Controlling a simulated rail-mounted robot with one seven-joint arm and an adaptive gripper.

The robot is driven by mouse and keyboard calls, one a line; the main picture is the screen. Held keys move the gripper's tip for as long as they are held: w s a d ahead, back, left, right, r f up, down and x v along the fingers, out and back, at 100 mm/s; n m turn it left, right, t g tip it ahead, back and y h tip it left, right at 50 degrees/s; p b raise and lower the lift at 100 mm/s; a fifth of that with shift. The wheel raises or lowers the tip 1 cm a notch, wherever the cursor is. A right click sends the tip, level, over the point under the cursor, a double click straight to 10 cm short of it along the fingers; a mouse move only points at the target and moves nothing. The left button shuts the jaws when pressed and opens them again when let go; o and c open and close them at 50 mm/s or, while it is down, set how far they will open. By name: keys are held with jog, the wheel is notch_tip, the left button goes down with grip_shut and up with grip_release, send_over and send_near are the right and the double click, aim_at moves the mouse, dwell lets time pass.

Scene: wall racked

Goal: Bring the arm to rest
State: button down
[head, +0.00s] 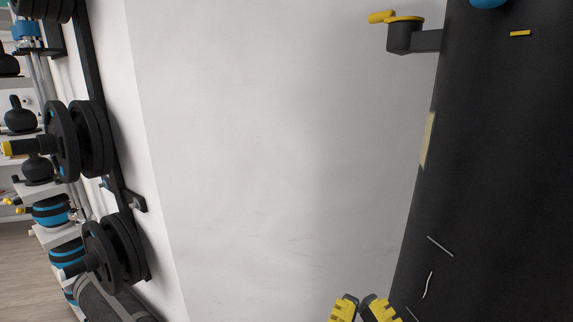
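My gripper (362,307) shows at the bottom edge of the head view, right of the middle. Only its two yellow and black fingertips are in the frame; the rest is cut off. The fingertips stand a little apart, and I see nothing between them. Behind them is the pale wall (270,150), and the large black surface (490,170) lies just to their right. I cannot tell how far the fingertips are from either.
Black weight plates (62,140) hang on a dark rack at the left, with more plates (105,258) below. Kettlebells (20,116) stand on shelves further left. A black and yellow bracket (402,32) juts out at the upper right. The middle is clear.

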notch_tip(320, 180, up, 30)
jog(key=p, duration=2.7)
jog(key=shift+p, duration=0.3)
